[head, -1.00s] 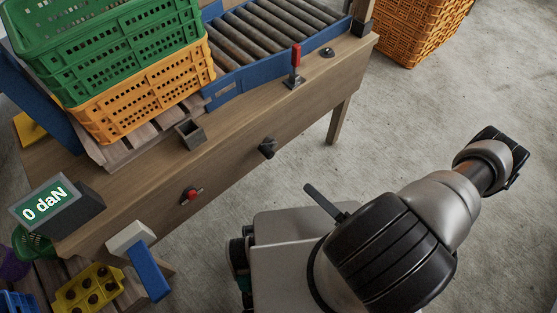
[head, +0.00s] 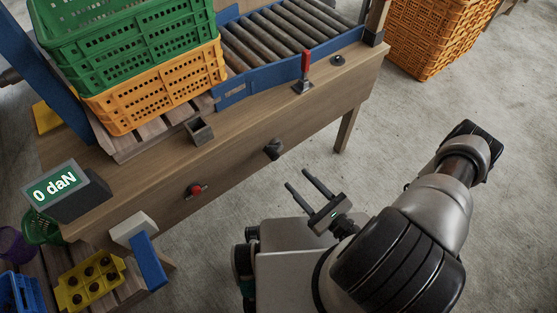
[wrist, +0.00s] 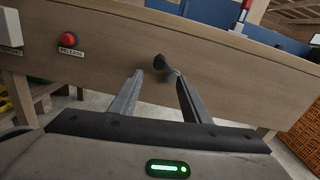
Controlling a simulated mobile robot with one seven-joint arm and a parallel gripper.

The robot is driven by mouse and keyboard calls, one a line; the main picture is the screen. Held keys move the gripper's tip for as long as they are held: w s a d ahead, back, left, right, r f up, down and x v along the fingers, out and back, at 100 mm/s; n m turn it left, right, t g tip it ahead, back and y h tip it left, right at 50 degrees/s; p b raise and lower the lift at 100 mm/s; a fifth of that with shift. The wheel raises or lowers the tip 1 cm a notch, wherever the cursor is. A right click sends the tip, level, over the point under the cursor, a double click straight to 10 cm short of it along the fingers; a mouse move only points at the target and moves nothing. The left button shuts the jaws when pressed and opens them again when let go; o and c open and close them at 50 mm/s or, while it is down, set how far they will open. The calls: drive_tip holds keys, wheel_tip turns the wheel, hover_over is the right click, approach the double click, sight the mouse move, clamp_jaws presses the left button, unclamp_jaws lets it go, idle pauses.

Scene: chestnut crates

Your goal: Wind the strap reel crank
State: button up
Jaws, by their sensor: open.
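The strap reel crank appears to be the dark knob-like part (head: 273,149) on the front board of the wooden bench. In the wrist view its dark knob (wrist: 159,63) shows just beyond my fingertips, and the right finger partly hides what is behind it. My gripper (head: 298,179) is open and empty, apart from the crank and in front of the bench. The wrist view shows its two fingers (wrist: 157,76) spread and pointing at the board, with the crank roughly between them.
A red release button (head: 196,190) sits left of the crank. A display (head: 55,186) reads 0 daN. Green crates (head: 130,40) stand on an orange crate (head: 160,85) on the bench (head: 235,160). A red-handled lever (head: 305,70) stands near the rollers.

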sight(276, 158)
drive_tip(key=b+x, duration=0.1)
drive_tip(key=x, duration=0.9)
drive_tip(key=shift+w+a, duration=0.3)
clamp_jaws()
